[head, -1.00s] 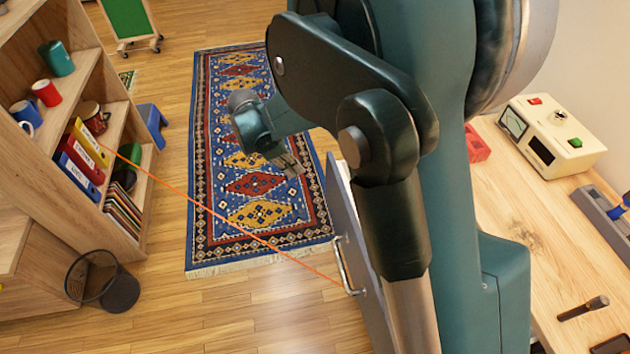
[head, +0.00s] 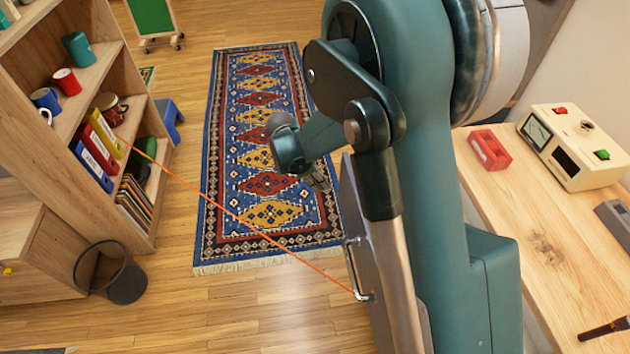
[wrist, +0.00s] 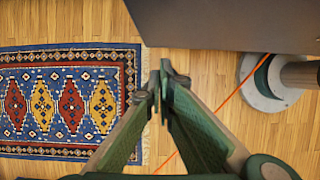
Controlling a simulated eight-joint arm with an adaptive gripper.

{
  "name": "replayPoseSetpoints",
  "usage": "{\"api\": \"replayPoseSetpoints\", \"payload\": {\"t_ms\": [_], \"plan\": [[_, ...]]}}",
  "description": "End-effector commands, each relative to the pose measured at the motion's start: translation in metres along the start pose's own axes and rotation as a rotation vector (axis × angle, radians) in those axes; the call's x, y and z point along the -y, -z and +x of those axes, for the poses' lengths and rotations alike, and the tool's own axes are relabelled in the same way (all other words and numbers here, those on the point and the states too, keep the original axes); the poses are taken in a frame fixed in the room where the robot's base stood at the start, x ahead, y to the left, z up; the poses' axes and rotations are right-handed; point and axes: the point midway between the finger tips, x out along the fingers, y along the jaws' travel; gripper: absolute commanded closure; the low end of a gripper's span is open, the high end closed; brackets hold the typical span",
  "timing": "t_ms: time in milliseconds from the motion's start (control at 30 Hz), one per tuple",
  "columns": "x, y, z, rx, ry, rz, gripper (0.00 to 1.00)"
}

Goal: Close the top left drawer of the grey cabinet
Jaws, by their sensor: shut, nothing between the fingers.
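A grey panel (head: 364,232) with silver bar handles (head: 359,284) stands beside the wooden table, seen at a steep angle and partly hidden behind my arm. It appears to be the front of the grey cabinet; I cannot tell which drawer is which or how far any stands out. My gripper (head: 318,181) hangs over the rug side, left of and beyond the panel in the head view. In the wrist view my gripper (wrist: 161,82) has its fingertips together with nothing between them. A dark grey surface (wrist: 225,25) fills the upper right there, apart from the fingertips.
A thin orange line (head: 237,217) runs from the bookshelf (head: 125,215) to the handle area. The wooden table (head: 525,245) carries a red block (head: 489,150) and a cream device (head: 573,145).

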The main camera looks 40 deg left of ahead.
Motion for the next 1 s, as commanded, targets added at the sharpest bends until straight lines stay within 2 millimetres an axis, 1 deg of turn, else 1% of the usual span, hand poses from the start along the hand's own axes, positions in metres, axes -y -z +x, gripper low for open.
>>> {"api": "replayPoseSetpoints", "payload": {"t_ms": [33,100,300,867,1000], "plan": [[0.001,-0.008,0.003,0.0,0.001,0.003,1.0],[0.001,-0.016,0.005,0.0,0.001,0.002,1.0],[0.0,-0.029,0.01,0.0,0.0,0.001,1.0],[0.0,-0.034,0.011,0.0,0.0,0.0,1.0],[0.0,-0.038,0.013,0.0,0.0,0.001,1.0]]}}
